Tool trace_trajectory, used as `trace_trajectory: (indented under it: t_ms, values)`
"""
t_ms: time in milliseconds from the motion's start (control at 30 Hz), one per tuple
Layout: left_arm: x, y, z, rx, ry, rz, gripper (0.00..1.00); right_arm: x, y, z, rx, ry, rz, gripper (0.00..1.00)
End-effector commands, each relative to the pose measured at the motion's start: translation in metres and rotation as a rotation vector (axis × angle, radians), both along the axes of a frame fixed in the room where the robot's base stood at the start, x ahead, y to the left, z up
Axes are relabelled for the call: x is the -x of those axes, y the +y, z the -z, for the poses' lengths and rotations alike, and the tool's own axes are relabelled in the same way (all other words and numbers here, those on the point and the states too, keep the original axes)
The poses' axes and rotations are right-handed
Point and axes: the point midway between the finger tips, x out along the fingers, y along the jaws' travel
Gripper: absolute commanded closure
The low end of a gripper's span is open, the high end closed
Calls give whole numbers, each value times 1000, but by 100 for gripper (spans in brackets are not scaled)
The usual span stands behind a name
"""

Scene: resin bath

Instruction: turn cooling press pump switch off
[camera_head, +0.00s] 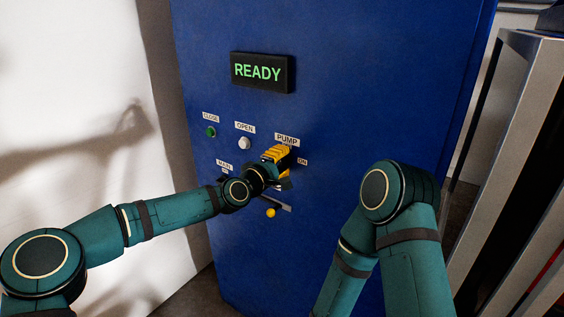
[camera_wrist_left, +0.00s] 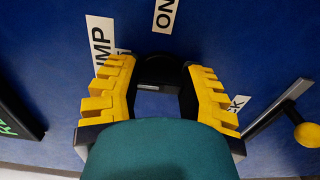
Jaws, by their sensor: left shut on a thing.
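The PUMP label (camera_head: 287,140) is on the blue panel, with an ON label (camera_head: 302,161) to the right below it. My left gripper (camera_head: 279,157) is at the panel just under the PUMP label and covers the switch in the head view. In the left wrist view my left gripper's yellow ridged fingers (camera_wrist_left: 160,78) stand on either side of a dark knob-like part (camera_wrist_left: 160,66), the pump switch, and are shut on it. Which way the switch points is hidden. My right gripper is out of view; only part of my right arm shows.
The blue press cabinet (camera_head: 370,80) bears a display reading READY (camera_head: 262,72). A green CLOSE button (camera_head: 210,132), a white OPEN button (camera_head: 244,143) and a MAIN label (camera_head: 224,166) are to the left. A yellow-knobbed lever (camera_head: 271,212) is just below the gripper. A grey metal frame (camera_head: 520,130) stands right.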

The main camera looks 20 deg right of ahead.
Motion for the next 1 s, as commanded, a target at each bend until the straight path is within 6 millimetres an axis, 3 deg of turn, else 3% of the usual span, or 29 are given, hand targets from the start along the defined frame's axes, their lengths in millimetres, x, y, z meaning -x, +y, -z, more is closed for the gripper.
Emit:
trace_trajectory:
  t_ms: [200,233,300,733,1000]
  values:
    - [0,0,-2,3,-1,0,95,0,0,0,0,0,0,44]
    - [0,-1,-2,2,-2,0,50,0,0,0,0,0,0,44]
    - [0,-1,-2,2,-2,0,27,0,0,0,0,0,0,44]
    - [3,5,-1,0,-1,-1,27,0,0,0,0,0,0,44]
    - [28,39,-1,-1,-2,-2,27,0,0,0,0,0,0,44]
